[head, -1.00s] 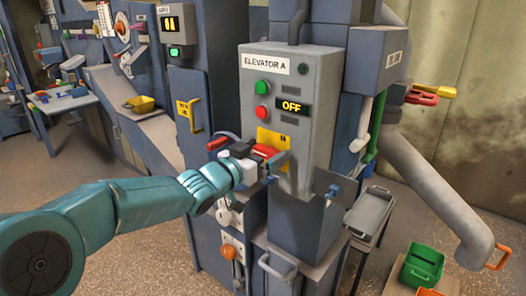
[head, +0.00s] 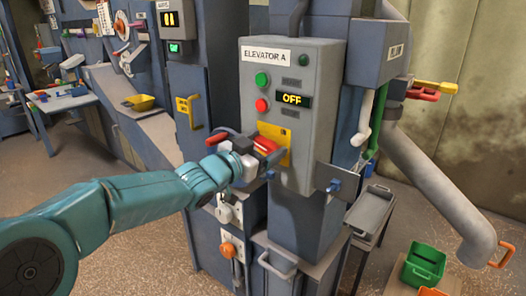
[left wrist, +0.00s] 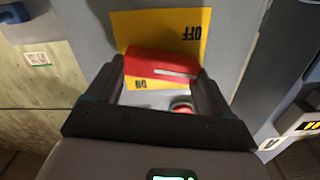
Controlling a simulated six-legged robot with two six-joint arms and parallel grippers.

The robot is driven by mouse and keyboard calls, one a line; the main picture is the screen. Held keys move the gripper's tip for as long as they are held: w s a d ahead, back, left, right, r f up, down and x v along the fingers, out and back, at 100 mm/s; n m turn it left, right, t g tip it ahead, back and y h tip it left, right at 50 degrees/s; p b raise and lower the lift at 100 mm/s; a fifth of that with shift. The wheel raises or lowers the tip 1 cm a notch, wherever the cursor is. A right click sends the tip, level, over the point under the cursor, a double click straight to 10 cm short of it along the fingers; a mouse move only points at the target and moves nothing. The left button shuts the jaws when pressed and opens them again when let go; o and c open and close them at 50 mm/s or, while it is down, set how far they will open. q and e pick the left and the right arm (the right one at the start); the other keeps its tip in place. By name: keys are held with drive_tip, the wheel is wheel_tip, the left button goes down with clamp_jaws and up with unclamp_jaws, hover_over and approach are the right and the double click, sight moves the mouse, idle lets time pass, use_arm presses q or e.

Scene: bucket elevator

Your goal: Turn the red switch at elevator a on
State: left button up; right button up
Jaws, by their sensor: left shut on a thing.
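The grey elevator A panel (head: 318,142) faces me in the head view, with a lit display (head: 292,99) reading OFF. The red switch (head: 264,145) is on a yellow plate (head: 284,157) low on the panel. In the left wrist view the red switch (left wrist: 162,65) lies across the yellow plate (left wrist: 190,22), between upside-down OFF and ON marks. My left gripper (head: 258,156) is at the switch and partly hides it. In the left wrist view its fingers (left wrist: 160,85) are on either side of the red handle, shut on it. My right gripper is not in view.
A green button (head: 262,79) and a red button (head: 262,105) sit above the switch. A yellow handle (head: 188,110) is on the cabinet to the left.

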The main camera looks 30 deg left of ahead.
use_arm(q)
drive_tip(key=m+b, duration=0.1)
drive_tip(key=m, duration=0.1)
drive_tip(key=m+b, duration=0.1)
drive_tip(key=shift+d+f+m, duration=0.2)
drive_tip(key=shift+m, duration=0.2)
drive_tip(key=m+b, duration=0.2)
drive_tip(key=m, duration=0.1)
drive_tip(key=shift+d+m+b, duration=0.1)
drive_tip(key=shift+m+b, duration=0.2)
drive_tip(key=m+b, duration=0.2)
drive_tip(key=m, duration=0.2)
drive_tip(key=shift+d+f, duration=0.1)
drive_tip(key=shift+f, duration=0.1)
drive_tip(key=shift+m+b, duration=0.65)
drive_tip(key=shift+m, duration=1.35)
drive_tip(key=o, duration=0.9)
drive_tip(key=shift+o, duration=0.2)
drive_tip(key=s+a+p, duration=0.1)
drive_tip(key=s, duration=1.5)
drive_tip(key=shift+s+p, duration=0.15)
drive_tip(key=shift+p, duration=0.25)
drive_tip(key=shift+a+f, duration=0.1)
drive_tip(key=shift+a, duration=0.05)
